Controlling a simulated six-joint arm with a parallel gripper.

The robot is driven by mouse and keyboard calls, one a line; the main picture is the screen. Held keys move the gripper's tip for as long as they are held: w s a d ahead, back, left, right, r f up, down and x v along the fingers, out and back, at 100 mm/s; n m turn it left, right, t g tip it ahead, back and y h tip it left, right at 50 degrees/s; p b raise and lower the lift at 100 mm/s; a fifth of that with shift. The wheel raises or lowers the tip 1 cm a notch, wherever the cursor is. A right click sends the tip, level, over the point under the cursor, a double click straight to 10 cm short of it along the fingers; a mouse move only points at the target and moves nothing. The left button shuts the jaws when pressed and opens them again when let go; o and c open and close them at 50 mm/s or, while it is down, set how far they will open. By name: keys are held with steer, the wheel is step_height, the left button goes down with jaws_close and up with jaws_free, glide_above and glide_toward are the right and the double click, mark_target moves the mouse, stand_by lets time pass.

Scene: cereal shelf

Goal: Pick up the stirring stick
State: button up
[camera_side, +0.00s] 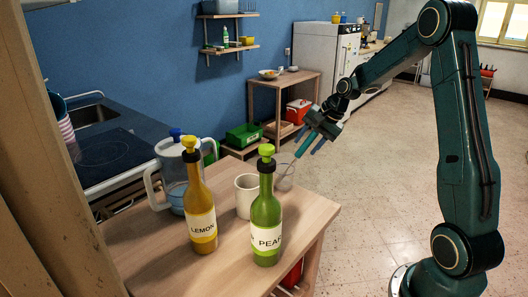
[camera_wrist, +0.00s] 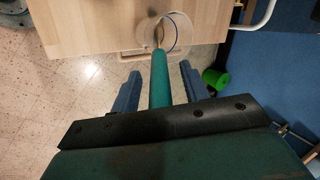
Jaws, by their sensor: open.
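The stirring stick (camera_wrist: 160,78) has a thick teal handle and leans out of a clear glass (camera_wrist: 178,30). In the wrist view its thinner brownish lower part runs down into the glass. My gripper (camera_wrist: 160,82) is open, with one blue finger on each side of the handle and visible gaps between. In the side view the handle (camera_side: 305,145) slants down left from my gripper (camera_side: 310,140) toward the glass (camera_side: 285,172). The glass stands near the far right corner of the wooden table (camera_side: 150,262). The handle's top end is hidden by my gripper's body in the wrist view.
A white mug (camera_side: 247,195), a green bottle (camera_side: 266,218) and a yellow bottle (camera_side: 201,222) stand near the glass. A blue-lidded pitcher (camera_side: 172,182) stands at the back left. Beyond the table's right edge is open floor (camera_side: 385,170).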

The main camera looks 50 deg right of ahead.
stand_by(0.3)
jaws_close()
steer(key=shift+r, duration=0.15)
step_height(320, 180, up, 20)
stand_by(0.9)
steer(key=shift+a+f, duration=0.1)
steer(key=shift+f, duration=0.1)
stand_by(0.4)
